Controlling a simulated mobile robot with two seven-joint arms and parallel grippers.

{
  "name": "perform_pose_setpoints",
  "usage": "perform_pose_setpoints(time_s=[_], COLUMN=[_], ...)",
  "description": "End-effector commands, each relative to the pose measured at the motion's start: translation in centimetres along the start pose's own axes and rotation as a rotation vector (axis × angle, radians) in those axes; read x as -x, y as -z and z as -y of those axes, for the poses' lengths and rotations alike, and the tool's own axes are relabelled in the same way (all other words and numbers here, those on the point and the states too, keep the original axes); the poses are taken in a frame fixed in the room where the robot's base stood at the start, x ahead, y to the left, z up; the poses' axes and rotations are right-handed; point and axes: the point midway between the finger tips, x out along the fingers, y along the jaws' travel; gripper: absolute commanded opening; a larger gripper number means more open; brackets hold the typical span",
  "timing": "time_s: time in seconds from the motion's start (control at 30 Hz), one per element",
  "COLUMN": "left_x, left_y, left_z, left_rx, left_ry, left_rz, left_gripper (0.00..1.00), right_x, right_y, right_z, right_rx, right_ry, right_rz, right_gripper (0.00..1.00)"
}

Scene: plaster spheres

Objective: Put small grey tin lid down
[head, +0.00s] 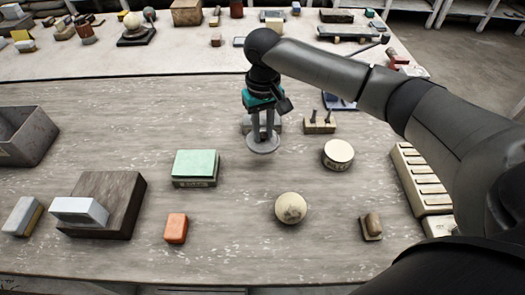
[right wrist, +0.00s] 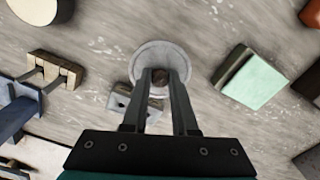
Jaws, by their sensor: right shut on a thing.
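The small grey tin lid (head: 263,147) is a flat round disc with a small brown knob, seen in the head view just under my right gripper (head: 262,135). In the right wrist view the lid (right wrist: 148,62) lies between and beyond the fingertips of my right gripper (right wrist: 162,76). The right gripper is shut on the lid's knob and points down. I cannot tell whether the lid touches the table or hangs slightly above it. My left gripper is not in view.
A grey block (head: 247,124) stands just behind the lid. A round cream tin (head: 338,153), a plaster sphere (head: 291,208) and a green-topped box (head: 195,167) stand around it. A wooden holder (head: 319,124) is at right. The table (head: 110,105) has clear room left of the gripper.

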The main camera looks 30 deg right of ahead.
Motion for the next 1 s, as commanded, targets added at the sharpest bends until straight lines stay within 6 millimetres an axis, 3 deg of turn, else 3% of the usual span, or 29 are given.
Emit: perform_pose_setpoints(time_s=[0.17,0.5,0.93,0.97,1.0], left_x=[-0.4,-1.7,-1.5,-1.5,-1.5], left_y=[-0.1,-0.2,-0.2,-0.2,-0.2], left_z=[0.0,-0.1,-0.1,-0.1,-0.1], left_rx=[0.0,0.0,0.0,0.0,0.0], left_ry=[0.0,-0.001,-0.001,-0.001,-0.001], left_rz=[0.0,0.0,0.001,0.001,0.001], left_gripper=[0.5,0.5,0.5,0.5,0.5], right_x=[-1.5,-6.6,-7.0,-7.0,-7.0], right_y=[0.0,0.0,0.0,0.0,0.0], right_z=[0.0,0.1,0.0,0.0,0.0], right_rx=[0.001,0.001,0.0,0.001,0.001], right_ry=[0.0,0.0,0.0,0.0,0.0], right_rz=[0.001,0.0,0.0,-0.001,-0.001], right_gripper=[0.0,0.0,0.0,0.3,0.34])
